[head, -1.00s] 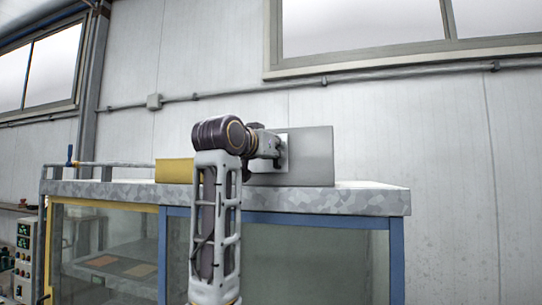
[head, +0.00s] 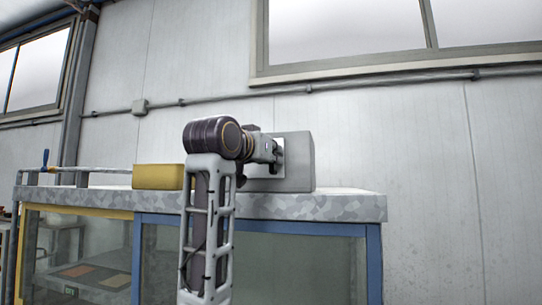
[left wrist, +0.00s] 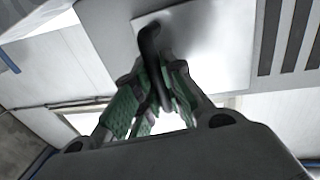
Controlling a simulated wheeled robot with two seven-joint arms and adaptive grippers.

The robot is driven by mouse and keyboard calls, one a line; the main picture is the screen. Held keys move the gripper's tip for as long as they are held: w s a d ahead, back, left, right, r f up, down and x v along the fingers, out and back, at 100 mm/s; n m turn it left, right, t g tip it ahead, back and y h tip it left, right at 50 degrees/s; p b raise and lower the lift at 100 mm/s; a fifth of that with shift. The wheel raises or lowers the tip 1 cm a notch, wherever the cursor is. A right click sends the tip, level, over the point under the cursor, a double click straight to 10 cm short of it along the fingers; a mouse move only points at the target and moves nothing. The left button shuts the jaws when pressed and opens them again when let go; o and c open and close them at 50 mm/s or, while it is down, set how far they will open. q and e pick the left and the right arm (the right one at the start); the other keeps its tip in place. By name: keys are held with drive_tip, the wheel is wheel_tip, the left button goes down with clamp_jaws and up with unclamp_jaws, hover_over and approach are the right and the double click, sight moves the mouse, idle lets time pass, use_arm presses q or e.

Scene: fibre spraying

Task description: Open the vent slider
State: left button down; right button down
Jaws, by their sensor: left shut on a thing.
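The vent slider (left wrist: 215,42) is a pale flat plate with a curved black handle (left wrist: 149,42) in the left wrist view. Dark vent slots (left wrist: 292,38) show to its right. My left gripper (left wrist: 155,88), with green finger pads, is shut on the black handle. In the head view the plate (head: 281,146) stands against a grey box (head: 301,158) on top of the cabinet, and my left gripper (head: 275,156) is at it, partly hidden by my arm. My right gripper is in neither view.
The cabinet has a mottled grey top (head: 335,205), a blue frame and glass panes. A yellow block (head: 158,177) lies on it, left of my arm. A rail (head: 100,169) runs along the left.

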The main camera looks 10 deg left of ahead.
use_arm(q)
drive_tip(key=shift+d+r, duration=0.2)
drive_tip(key=shift+d, duration=0.1)
drive_tip(key=shift+a, duration=0.1)
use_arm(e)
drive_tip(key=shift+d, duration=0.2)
use_arm(q)
drive_tip(key=shift+a, duration=0.1)
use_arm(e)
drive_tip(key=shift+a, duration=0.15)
use_arm(q)
drive_tip(key=c, duration=1.8)
unclamp_jaws()
drive_tip(key=o, duration=0.3)
drive_tip(key=shift+f, duration=0.1)
drive_tip(key=shift+v, duration=6.05)
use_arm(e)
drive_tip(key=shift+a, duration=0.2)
